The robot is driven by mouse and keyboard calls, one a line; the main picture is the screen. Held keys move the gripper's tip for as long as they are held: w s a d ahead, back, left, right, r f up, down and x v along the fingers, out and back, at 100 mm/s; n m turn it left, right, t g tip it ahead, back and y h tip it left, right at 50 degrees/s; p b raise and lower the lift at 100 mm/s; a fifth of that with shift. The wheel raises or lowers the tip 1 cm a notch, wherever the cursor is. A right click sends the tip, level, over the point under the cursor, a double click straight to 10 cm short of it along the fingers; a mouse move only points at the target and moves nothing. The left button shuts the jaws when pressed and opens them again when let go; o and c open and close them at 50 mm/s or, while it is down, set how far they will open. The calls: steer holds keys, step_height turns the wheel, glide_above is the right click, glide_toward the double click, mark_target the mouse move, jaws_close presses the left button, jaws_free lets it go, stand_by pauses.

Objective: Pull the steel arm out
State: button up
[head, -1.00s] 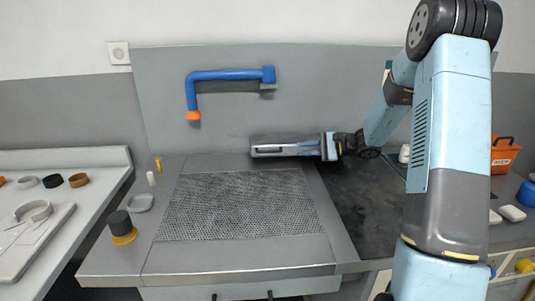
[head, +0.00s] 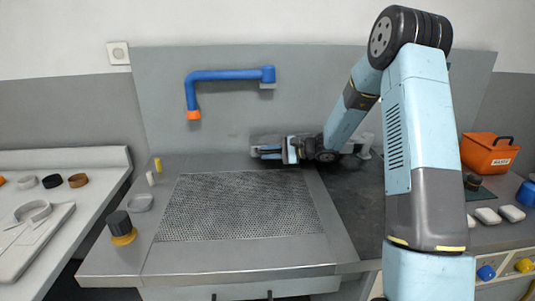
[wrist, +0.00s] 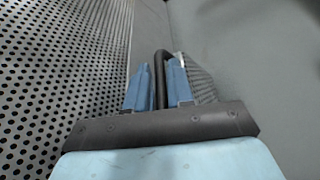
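The steel arm (head: 352,146) is a long grey piece low against the back panel, behind my gripper, which hides its middle. My gripper (head: 270,151) is at its left part, pointing left just above the back of the worktop. In the wrist view, a thin dark bent bar (wrist: 160,78) stands between the two blue fingers of my gripper (wrist: 158,88). Any gaps beside the bar are very narrow, and I cannot tell whether both fingers press on it. A grey textured part (wrist: 200,82) lies just right of the right finger.
A perforated plate (head: 240,205) fills the middle of the worktop and is clear. A blue pipe with an orange tip (head: 230,75) hangs above on the panel. A black-and-yellow knob (head: 121,226) stands front left. An orange toolbox (head: 488,155) is at the right.

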jaws_close()
steer(key=shift+a, duration=0.15)
stand_by(0.4)
